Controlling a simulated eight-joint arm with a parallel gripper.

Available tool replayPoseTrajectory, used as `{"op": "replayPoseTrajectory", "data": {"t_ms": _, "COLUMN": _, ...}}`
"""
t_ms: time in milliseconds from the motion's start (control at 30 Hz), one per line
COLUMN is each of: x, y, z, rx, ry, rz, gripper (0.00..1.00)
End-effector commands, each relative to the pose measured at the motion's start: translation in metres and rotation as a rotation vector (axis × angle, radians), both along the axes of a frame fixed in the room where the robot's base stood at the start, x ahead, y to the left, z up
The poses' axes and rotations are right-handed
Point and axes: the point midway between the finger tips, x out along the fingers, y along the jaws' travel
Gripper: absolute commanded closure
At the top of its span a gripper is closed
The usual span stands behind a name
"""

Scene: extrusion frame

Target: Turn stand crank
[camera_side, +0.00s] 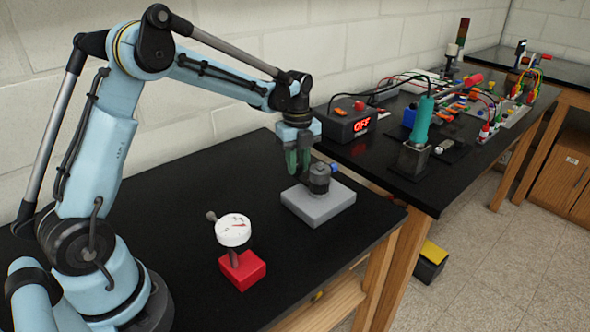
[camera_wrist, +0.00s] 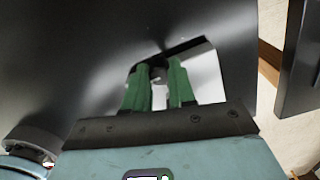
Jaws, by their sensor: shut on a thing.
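The stand has a flat grey base (camera_side: 325,207) and a dark round body (camera_side: 319,180) with a small blue part (camera_side: 334,168) on its right side. My gripper (camera_side: 298,168) points down at the left of this body, its green fingers over the grey base. In the wrist view, the fingers of my gripper (camera_wrist: 158,74) close on a small dark knob-like piece, which I take to be the crank handle (camera_wrist: 157,72). A dark bar (camera_wrist: 190,48) runs from there to the upper right. The fingers hide most of the handle in the side view.
A white round dial (camera_side: 233,230) on a red block (camera_side: 243,269) stands at the front of the black table (camera_side: 180,210). A box with a red OFF display (camera_side: 362,126) and a teal-handled tool (camera_side: 422,122) stand on the adjoining bench.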

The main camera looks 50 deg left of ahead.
Motion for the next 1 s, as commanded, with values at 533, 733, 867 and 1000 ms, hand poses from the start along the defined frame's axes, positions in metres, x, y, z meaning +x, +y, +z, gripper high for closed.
{"op": "replayPoseTrajectory", "data": {"t_ms": 533, "x": 0.000, "y": 0.000, "z": 0.002, "rx": 0.000, "ry": -0.001, "rz": -0.001, "gripper": 0.50}}
{"op": "replayPoseTrajectory", "data": {"t_ms": 733, "x": 0.000, "y": 0.000, "z": 0.022, "rx": 0.000, "ry": -0.001, "rz": -0.001, "gripper": 0.50}}
{"op": "replayPoseTrajectory", "data": {"t_ms": 867, "x": 0.000, "y": 0.000, "z": 0.047, "rx": 0.000, "ry": -0.001, "rz": -0.001, "gripper": 0.50}}
{"op": "replayPoseTrajectory", "data": {"t_ms": 1000, "x": 0.000, "y": 0.000, "z": 0.075, "rx": 0.000, "ry": -0.001, "rz": -0.001, "gripper": 0.50}}
